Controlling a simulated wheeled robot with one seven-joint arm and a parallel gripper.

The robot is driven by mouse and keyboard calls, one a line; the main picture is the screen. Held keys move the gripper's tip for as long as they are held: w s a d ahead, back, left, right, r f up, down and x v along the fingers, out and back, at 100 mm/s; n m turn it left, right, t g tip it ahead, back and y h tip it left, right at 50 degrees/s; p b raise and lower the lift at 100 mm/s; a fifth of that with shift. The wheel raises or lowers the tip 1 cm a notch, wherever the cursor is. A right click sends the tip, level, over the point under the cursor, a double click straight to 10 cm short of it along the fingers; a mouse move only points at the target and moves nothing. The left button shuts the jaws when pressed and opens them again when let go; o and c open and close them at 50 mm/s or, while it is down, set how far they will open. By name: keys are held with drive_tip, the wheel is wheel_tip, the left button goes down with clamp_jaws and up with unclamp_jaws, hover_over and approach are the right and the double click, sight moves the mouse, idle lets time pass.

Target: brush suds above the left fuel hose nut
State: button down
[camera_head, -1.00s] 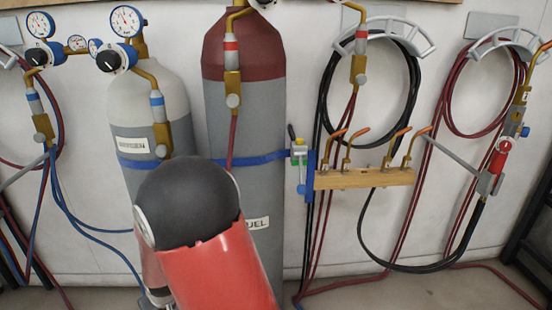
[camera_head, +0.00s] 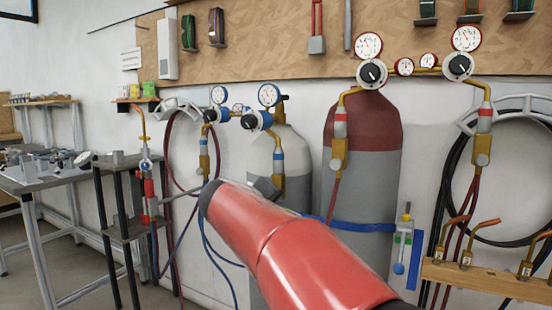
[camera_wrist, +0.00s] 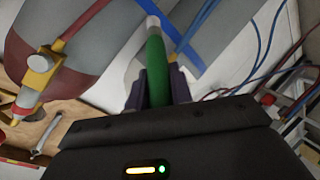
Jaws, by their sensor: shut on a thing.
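My gripper (camera_wrist: 158,84) is shut on a green handle (camera_wrist: 155,62), presumably the brush, with a pale grey end at the far tip. The left fuel line hangs from the maroon-topped cylinder's regulator. Its brass fitting (camera_head: 339,150), with a red-banded grey piece above and a red hose below, shows in the head view. In the wrist view a like brass fitting (camera_wrist: 43,62) lies left of the green handle, clearly apart from it. I cannot make out the nut itself or any suds. In the head view my red arm hides the brush.
The maroon-topped cylinder (camera_head: 362,125) and a pale grey cylinder (camera_head: 290,150) stand at the wall behind a blue strap (camera_head: 360,226). A torch rack (camera_head: 490,278) is at right. A dark stand (camera_head: 128,222) and metal bench (camera_head: 60,178) are at left.

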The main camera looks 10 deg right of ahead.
drive_tip(key=s+r+m+h, duration=0.15)
drive_tip(key=s+r, duration=0.25)
drive_tip(key=r, duration=0.4)
drive_tip(key=s+r+h, duration=0.3)
drive_tip(key=r, duration=0.6)
drive_tip(key=shift+w+a+p+x, duration=0.15)
drive_tip(key=shift+p+x, duration=0.4)
drive_tip(key=shift+x, duration=0.95)
drive_tip(key=shift+w+a+p+x, duration=0.1)
drive_tip(key=shift+p+x, duration=0.45)
drive_tip(key=shift+x, duration=0.9)
drive_tip(key=shift+w+d+r+p, duration=0.1)
drive_tip(key=shift+w+d+p, duration=0.2)
drive_tip(key=shift+w+d, duration=0.35)
drive_tip(key=s+d+b, duration=0.2)
drive_tip(key=d+b, duration=0.1)
drive_tip(key=shift+s, duration=0.3)
